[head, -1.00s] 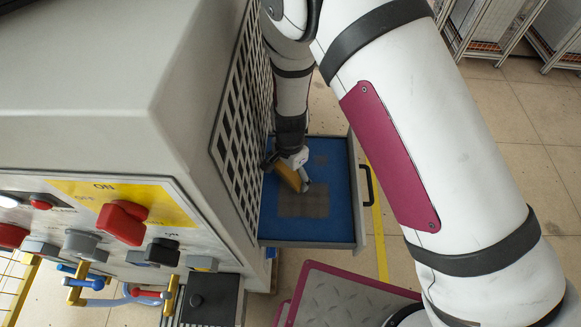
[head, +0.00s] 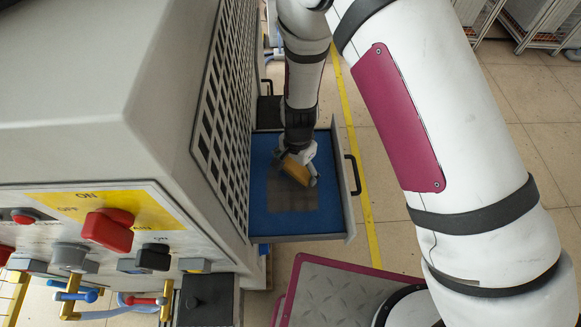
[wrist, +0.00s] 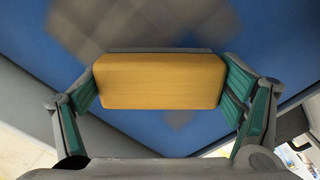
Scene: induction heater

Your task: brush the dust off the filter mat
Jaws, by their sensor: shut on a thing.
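The blue filter mat (head: 325,215) lies in a pulled-out drawer. A square grey-brown dust patch (head: 292,198) covers its middle; in the wrist view it shows at the upper left (wrist: 125,25). A smaller, fainter patch (wrist: 180,118) shows beyond the brush's lower edge in the wrist view. My gripper (head: 300,158) is shut on a brush with a yellow-brown block (head: 296,171), tilted in the head view. The block (wrist: 160,81) sits between both fingers in the wrist view. The brush is over the patch's upper edge. Its bristles are hidden, and I cannot tell whether it touches the mat.
The heater cabinet's grille (head: 222,110) rises close left of the drawer. The drawer has a raised rim and a black handle (head: 353,174) on its right. A maroon-edged plate (head: 335,290) is below it. Red switches (head: 108,229) and hose fittings are at lower left.

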